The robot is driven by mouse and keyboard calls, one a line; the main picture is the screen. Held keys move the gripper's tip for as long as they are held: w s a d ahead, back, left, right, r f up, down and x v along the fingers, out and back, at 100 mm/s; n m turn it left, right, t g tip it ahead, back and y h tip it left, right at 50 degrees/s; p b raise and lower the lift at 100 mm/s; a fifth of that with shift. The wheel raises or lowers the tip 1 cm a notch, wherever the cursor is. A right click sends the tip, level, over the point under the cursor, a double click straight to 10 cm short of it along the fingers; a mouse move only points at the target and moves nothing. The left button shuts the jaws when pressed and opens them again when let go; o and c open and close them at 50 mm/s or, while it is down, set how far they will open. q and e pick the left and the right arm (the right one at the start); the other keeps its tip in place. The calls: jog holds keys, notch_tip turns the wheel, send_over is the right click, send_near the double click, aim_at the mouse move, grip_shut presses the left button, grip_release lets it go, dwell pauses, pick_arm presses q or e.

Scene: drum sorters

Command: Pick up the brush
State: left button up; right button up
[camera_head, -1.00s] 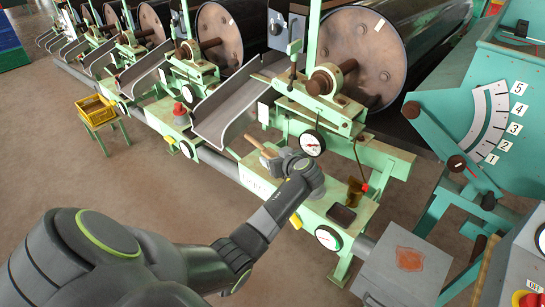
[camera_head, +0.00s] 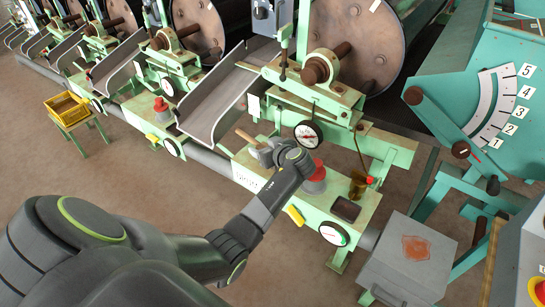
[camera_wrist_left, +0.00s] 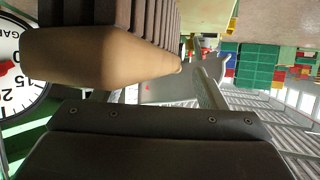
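The brush's tan wooden handle (camera_head: 245,136) sticks out to the left from the fingers of my left gripper (camera_head: 265,152). The rest of the brush is hidden by the gripper in the head view. In the left wrist view the wooden part (camera_wrist_left: 95,62) lies close up, against a dark ribbed surface above and the gripper's dark bolted part below. My left gripper is shut on the brush, above the left part of the green bench (camera_head: 247,178). My right gripper is not in view.
A red-topped part (camera_head: 315,178), a brass-coloured can (camera_head: 357,186) and a dark dish (camera_head: 345,209) sit to the right on the bench. A pressure gauge (camera_head: 307,134) and grey chute (camera_head: 222,105) are close behind the gripper.

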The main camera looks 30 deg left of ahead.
pick_arm(q)
jog(key=c, duration=0.5)
jog(key=shift+c, duration=1.1)
jog(key=c, duration=0.4)
jog(key=shift+c, duration=0.3)
jog(key=shift+f, duration=0.1)
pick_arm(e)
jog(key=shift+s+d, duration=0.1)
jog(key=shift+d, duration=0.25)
